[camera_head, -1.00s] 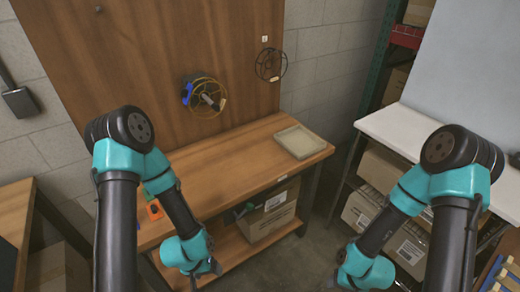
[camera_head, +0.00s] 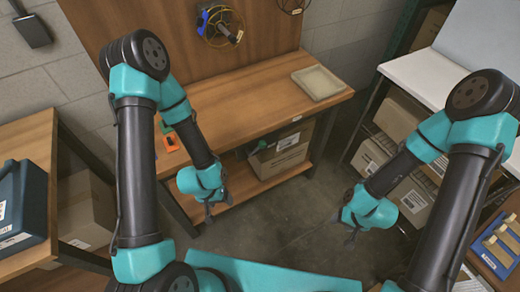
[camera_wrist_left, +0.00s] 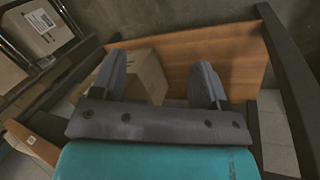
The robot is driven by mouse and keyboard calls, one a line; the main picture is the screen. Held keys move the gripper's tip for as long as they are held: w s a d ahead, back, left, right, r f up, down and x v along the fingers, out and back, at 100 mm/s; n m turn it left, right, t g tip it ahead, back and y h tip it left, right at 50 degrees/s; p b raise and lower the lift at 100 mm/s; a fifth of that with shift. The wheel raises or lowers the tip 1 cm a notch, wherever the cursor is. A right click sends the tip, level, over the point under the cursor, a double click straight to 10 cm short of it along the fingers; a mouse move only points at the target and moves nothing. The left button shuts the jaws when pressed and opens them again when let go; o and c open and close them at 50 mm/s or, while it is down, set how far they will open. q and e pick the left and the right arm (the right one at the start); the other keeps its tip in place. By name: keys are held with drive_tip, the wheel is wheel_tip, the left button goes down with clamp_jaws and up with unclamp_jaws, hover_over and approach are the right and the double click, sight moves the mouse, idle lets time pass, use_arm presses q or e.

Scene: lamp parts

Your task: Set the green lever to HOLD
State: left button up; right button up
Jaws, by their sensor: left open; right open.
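I cannot make out a lever or a HOLD mark for certain. A small green thing (camera_head: 167,127) shows on the wooden bench, partly hidden behind my left arm, next to an orange piece (camera_head: 170,143). A wire wheel (camera_head: 221,27) with a blue part and a dark handle is on the upright wooden board. My left gripper (camera_head: 209,213) is open and empty, hanging in front of the bench and below its top. It also shows open in the left wrist view (camera_wrist_left: 158,72). My right gripper (camera_head: 350,238) is open and empty over the floor at the right.
The bench (camera_head: 250,88) carries a shallow tray (camera_head: 318,82) at its right end. A cardboard box (camera_head: 284,153) stands on the lower shelf. A blue case (camera_head: 22,205) sits on a table at left. A white-topped shelf (camera_head: 437,85) stands at right.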

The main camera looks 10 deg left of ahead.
use_arm(q)
drive_tip(key=shift+w+d+f+n+t, duration=0.1)
drive_tip(key=shift+w+d+n+t, duration=0.15)
drive_tip(key=shift+w, duration=0.25)
drive_tip(key=shift+c, duration=1.4)
drive_tip(key=w+d+n+t, duration=0.1)
drive_tip(key=w+n+t, duration=0.1)
drive_tip(key=w, duration=0.1)
drive_tip(key=w+d+n+t+y, duration=0.1)
drive_tip(key=w+d+n+t, duration=0.1)
drive_tip(key=w, duration=0.1)
drive_tip(key=w+d+n+t, duration=0.1)
drive_tip(key=w+n+t, duration=0.1)
drive_tip(key=w, duration=0.2)
drive_tip(key=shift+d+r+t+y, duration=0.3)
drive_tip(key=shift+r+t, duration=0.05)
drive_tip(key=shift+r, duration=0.05)
clamp_jaws()
drive_tip(key=w+d+r+n+t+y, duration=0.1)
drive_tip(key=w+d+r+n+t, duration=0.3)
drive_tip(key=r+n+t, duration=0.1)
drive_tip(key=shift+w+d+r+t+y, duration=0.2)
drive_tip(key=shift+w+r+t+y, duration=0.15)
drive_tip(key=shift+t, duration=0.35)
drive_tip(key=shift+f, duration=0.1)
